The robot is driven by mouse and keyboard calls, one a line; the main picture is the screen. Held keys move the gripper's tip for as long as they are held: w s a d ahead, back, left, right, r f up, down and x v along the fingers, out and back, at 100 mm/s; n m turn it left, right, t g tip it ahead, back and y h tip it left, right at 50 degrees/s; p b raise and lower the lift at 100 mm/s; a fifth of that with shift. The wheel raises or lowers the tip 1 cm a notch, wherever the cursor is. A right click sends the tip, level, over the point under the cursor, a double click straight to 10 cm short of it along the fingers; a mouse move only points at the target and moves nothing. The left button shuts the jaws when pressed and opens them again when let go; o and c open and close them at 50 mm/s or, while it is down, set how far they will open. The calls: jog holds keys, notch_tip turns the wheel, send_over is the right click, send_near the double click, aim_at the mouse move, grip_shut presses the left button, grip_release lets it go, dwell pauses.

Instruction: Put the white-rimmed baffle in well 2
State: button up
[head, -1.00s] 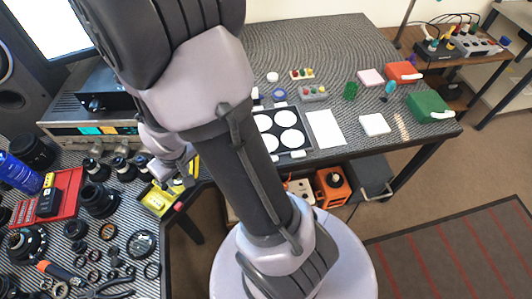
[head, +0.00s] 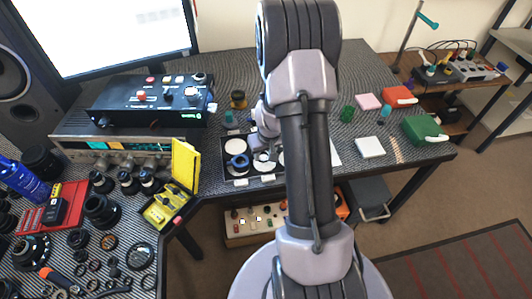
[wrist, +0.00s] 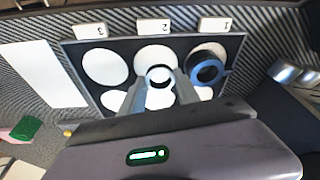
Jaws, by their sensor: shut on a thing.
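The baffle (wrist: 160,74) shows in the wrist view as a small dark ring with a pale rim, between the fingertips of my gripper (wrist: 160,84). My gripper is shut on it. It is over well 2 (wrist: 153,54), a white round well behind the label "2"; I cannot tell how far above the well floor it is. The dark tray (wrist: 70,57) has white wells in rows. A blue-and-black ring (wrist: 207,68) sits at well 1. Well 3 (wrist: 105,66) is empty. In the head view the gripper (head: 264,154) is over the tray, partly behind my arm.
A yellow open case (head: 185,165) stands left of the tray in the head view. A black control box (head: 150,100) is behind it. A white block (head: 370,147) and a green box (head: 425,130) lie to the right. Lens parts crowd the left bench.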

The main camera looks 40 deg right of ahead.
aim_at(265, 164)
jog(key=shift+s+d+b+x, duration=0.1)
jog(key=shift+s+b+x, duration=0.05)
jog(key=shift+b+x, duration=0.75)
jog(key=shift+s+d+b+x, duration=0.15)
jog(key=shift+b+x, duration=0.45)
jog(key=shift+x, duration=0.6)
grip_shut()
jog(key=o, duration=1.3)
grip_release()
jog(key=p+v, duration=0.6)
jog(key=v, duration=0.6)
jog(key=a+r+t, duration=0.2)
jog(key=a+r, duration=1.2)
jog(key=r, duration=0.2)
jog(key=s+a+r+y, duration=0.1)
jog(key=s+a+r, duration=0.3)
jog(key=s+a, duration=0.3)
jog(key=s+a+r+t+y+b, duration=0.1)
jog(key=s+a+r+y, duration=0.1)
jog(key=s+a+r, duration=0.3)
jog(key=s+a, duration=0.2)
jog(key=a, duration=0.1)
jog(key=shift+a+r, duration=0.15)
jog(key=shift+r, duration=0.1)
